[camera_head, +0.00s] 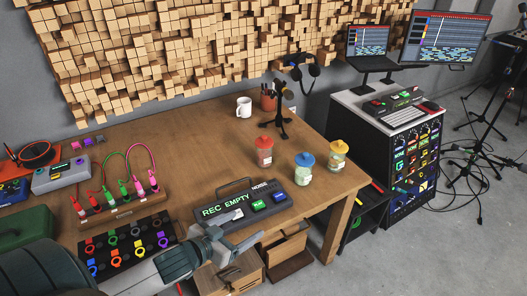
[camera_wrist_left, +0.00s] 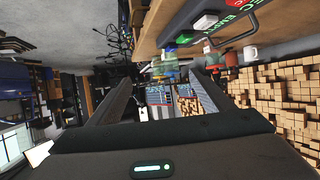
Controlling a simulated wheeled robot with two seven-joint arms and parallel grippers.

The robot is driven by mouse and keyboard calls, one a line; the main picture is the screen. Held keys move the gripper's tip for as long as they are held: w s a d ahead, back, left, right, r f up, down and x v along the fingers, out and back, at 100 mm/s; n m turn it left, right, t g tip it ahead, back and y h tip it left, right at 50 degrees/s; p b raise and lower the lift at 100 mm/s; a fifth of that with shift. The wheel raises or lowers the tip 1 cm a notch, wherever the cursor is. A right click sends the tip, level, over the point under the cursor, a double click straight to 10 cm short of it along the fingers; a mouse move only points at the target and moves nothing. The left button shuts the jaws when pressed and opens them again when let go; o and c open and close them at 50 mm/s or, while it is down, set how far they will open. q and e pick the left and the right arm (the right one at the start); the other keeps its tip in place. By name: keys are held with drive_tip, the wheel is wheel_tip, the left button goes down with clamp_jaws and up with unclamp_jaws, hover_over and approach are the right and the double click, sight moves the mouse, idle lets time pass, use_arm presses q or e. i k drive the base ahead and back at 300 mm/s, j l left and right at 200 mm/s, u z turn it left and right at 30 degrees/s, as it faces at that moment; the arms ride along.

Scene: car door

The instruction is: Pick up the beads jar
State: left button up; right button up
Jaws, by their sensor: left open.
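Three small clear jars stand upright near the right end of the wooden table: one with a red lid (camera_head: 263,152), one with a blue lid (camera_head: 304,168) and one with a yellow lid (camera_head: 338,155). I cannot tell from labels or contents which holds beads. My left gripper (camera_head: 243,245) is open and empty, over the table's front edge, in front of and left of the jars. The left wrist view shows its two fingers spread apart (camera_wrist_left: 165,88), with the jars small beyond them, partly overlapped by a finger. My right gripper is not in view.
A "REC EMPTY" box (camera_head: 240,207) with a raised handle lies between my left gripper and the jars. A microphone stand (camera_head: 281,125), white mug (camera_head: 244,107) and pen cup (camera_head: 268,98) are behind. A cable board (camera_head: 118,205) lies left.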

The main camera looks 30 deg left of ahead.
sight(264, 157)
drive_tip(key=i+j, duration=1)
